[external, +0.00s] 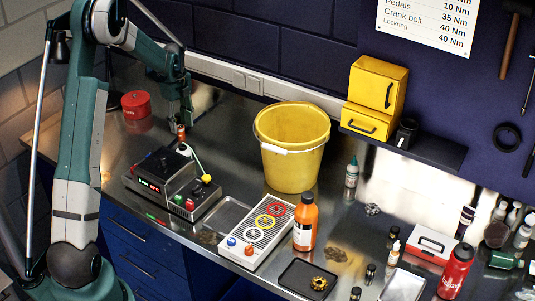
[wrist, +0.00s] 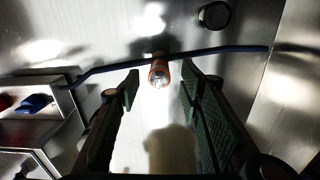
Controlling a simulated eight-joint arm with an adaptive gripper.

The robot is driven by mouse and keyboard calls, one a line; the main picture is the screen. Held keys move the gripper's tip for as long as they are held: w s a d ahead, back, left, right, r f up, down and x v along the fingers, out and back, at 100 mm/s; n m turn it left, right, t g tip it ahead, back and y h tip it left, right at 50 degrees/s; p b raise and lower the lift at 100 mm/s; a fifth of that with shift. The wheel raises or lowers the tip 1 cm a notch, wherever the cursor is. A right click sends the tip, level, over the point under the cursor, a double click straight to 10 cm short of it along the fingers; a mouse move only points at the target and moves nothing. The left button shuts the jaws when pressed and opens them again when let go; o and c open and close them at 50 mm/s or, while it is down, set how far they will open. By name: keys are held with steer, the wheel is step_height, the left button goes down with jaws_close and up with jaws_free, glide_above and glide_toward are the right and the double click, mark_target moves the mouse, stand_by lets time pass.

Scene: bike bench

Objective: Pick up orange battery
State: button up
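The orange battery (external: 181,131) is a small orange cylinder behind the bench device with the red display, directly below my gripper (external: 181,117). In the wrist view the battery (wrist: 159,73) shows its round metallic end, between and just beyond the tips of my gripper (wrist: 158,84). The two dark green fingers are apart, with a gap on both sides of the battery. They do not appear to touch it. The battery's lower part is hidden from the wrist camera.
A dark blue cable (wrist: 225,50) runs by the battery. The bench device (external: 165,182), with knobs and a pale green lead, stands close in front. A red tin (external: 136,104) sits to the left, and a yellow bucket (external: 291,165) to the right.

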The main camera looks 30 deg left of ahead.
mark_target(177, 125)
steer(key=shift+f, duration=2.05)
steer(key=c, duration=1.1)
